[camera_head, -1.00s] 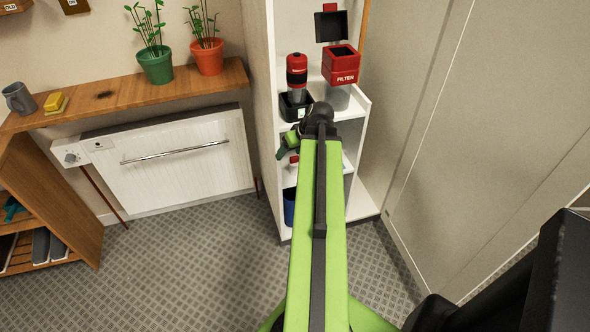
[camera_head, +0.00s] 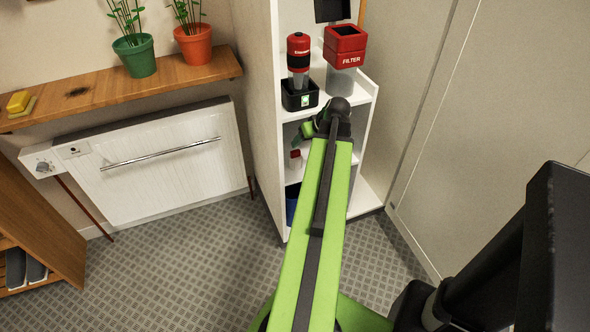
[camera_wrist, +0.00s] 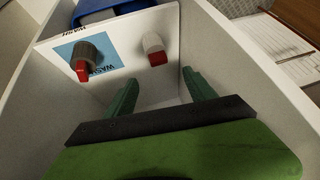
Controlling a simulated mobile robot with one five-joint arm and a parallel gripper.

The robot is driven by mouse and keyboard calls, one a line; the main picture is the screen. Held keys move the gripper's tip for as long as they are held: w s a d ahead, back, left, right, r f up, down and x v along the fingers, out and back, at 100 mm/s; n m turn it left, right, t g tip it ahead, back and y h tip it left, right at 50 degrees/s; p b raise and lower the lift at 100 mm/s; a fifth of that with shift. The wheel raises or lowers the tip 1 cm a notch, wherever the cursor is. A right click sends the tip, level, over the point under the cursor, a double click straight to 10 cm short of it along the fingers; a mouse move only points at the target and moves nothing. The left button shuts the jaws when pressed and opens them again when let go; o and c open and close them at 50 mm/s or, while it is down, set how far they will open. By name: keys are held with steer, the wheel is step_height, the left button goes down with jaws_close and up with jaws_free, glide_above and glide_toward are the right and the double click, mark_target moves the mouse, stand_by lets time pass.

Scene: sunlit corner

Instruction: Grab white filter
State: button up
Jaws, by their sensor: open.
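The white filter (camera_wrist: 154,48), a small white cylinder with a red end, stands on a shelf inside the white cabinet in the wrist view. A dark grey one with a red end (camera_wrist: 86,58) is to its left on a blue square marked with lettering. My gripper (camera_wrist: 160,77) has two green fingers spread apart with nothing between them.
Cabinet walls (camera_wrist: 236,62) stand close on both sides of my gripper. A blue bin (camera_head: 291,204) is below that shelf. Above stand a red-and-black device in a black holder (camera_head: 300,98) and a red box marked FILTER (camera_head: 345,45). A white heater (camera_head: 160,165) is to the left.

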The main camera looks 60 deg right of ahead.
mark_target(296, 151)
steer(key=b+x, duration=0.7)
steer(key=x, duration=0.3)
steer(key=shift+s, duration=0.2)
steer(key=shift+w+d+f, duration=0.15)
steer(key=shift+w+f, duration=0.1)
steer(key=shift+f, duration=0.05)
steer(key=shift+r, duration=0.2)
jaws_close()
